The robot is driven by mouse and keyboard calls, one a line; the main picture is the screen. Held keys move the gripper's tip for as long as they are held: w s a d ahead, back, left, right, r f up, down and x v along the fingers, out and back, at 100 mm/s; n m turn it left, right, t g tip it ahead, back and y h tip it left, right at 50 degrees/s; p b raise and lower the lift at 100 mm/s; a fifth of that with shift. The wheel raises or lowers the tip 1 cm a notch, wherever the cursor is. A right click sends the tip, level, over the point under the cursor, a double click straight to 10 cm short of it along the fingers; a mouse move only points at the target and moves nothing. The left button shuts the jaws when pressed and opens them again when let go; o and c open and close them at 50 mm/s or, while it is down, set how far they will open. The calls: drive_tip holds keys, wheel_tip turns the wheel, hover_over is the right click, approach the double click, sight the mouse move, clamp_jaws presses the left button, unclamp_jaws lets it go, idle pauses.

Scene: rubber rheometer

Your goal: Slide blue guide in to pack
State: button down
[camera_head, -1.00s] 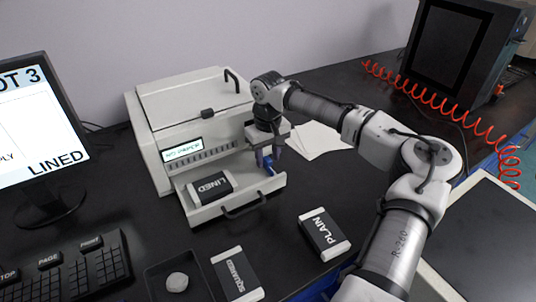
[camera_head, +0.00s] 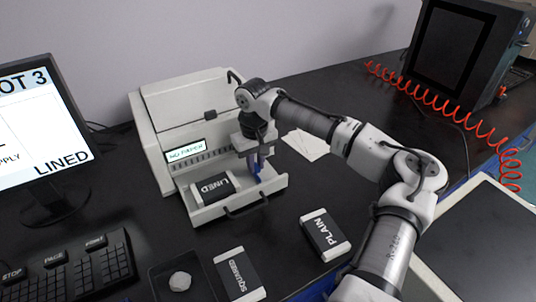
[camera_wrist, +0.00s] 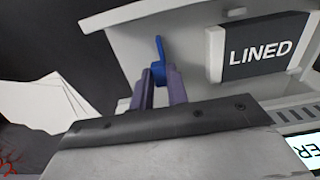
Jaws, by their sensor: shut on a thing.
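The blue guide (camera_wrist: 159,62) stands in the open white tray (camera_head: 214,212) of the printer-like machine. My gripper (camera_wrist: 160,78) is shut on the blue guide, with one finger on each side of it. In the head view my gripper (camera_head: 254,168) is down over the right part of the tray. The pack marked LINED (camera_head: 217,187) lies in the left part of the tray; it also shows in the wrist view (camera_wrist: 262,50). In the wrist view a gap of bare tray floor separates the guide from the pack.
The machine's display (camera_head: 186,151) seems to read NO PAPER. Packs marked PLAIN (camera_head: 325,235) and SQUARED (camera_head: 238,272) lie on the black table in front. Loose white sheets (camera_head: 306,145) lie right of the machine. A monitor (camera_head: 42,125) and keyboard (camera_head: 75,265) are at left.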

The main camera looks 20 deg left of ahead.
drive_tip(key=shift+s+a, duration=1.15)
drive_tip(key=shift+s, duration=0.05)
drive_tip(key=c, duration=1.4)
unclamp_jaws()
drive_tip(key=shift+o, duration=0.2)
drive_tip(key=shift+r, duration=0.1)
wheel_tip(320, 180, up, 14)
drive_tip(key=b, duration=0.1)
drive_tip(key=shift+f, duration=0.2)
